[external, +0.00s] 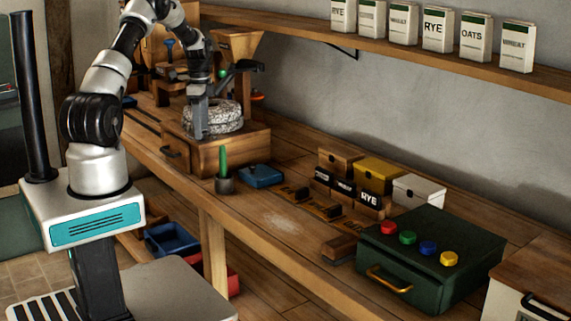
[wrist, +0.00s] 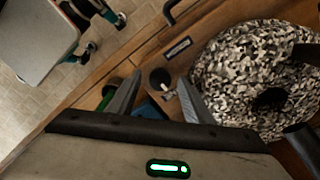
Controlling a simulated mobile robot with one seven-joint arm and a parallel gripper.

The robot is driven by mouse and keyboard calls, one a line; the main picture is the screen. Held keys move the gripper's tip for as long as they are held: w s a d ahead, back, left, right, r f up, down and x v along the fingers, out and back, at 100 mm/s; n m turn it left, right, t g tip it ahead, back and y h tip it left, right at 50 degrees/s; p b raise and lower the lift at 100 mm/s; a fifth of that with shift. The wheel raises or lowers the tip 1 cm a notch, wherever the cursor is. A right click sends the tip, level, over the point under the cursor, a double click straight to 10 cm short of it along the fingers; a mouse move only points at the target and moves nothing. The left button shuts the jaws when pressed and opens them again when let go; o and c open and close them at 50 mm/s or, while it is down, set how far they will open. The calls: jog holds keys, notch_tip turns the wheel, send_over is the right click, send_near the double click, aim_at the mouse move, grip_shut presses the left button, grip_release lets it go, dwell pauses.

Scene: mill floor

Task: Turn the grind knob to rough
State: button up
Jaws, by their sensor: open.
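The stone mill has a speckled black-and-white round stone (external: 222,117) on a wooden box (external: 235,155). The stone fills the right of the wrist view (wrist: 232,62). A small dark round knob (wrist: 160,78) shows between my fingertips in the wrist view, near a small label plate (wrist: 177,48) on the wood. I take it for the grind knob; its pointer and any rough mark are too small to read. In the external view I cannot make it out. My gripper (external: 197,125) is open and points down beside the stone; its fingers (wrist: 160,82) stand either side of the knob, contact unclear.
A green-handled tool (external: 223,160) in a dark cup and a blue tray (external: 261,176) lie right of the mill. Further right are small boxes (external: 378,170) and a dark green case (external: 430,262) with coloured knobs. A wooden hopper (external: 238,45) stands behind.

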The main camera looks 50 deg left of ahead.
jog(key=c, duration=1.1)
jog(key=shift+o, duration=0.2)
jog(key=shift+n, duration=0.4)
jog(key=n+b, duration=0.1)
jog(key=n, duration=0.2)
jog(key=shift+n, duration=0.4)
jog(key=n, duration=0.4)
jog(key=shift+b, duration=0.35)
jog(key=n, duration=0.4)
jog(key=shift+n, duration=2.3)
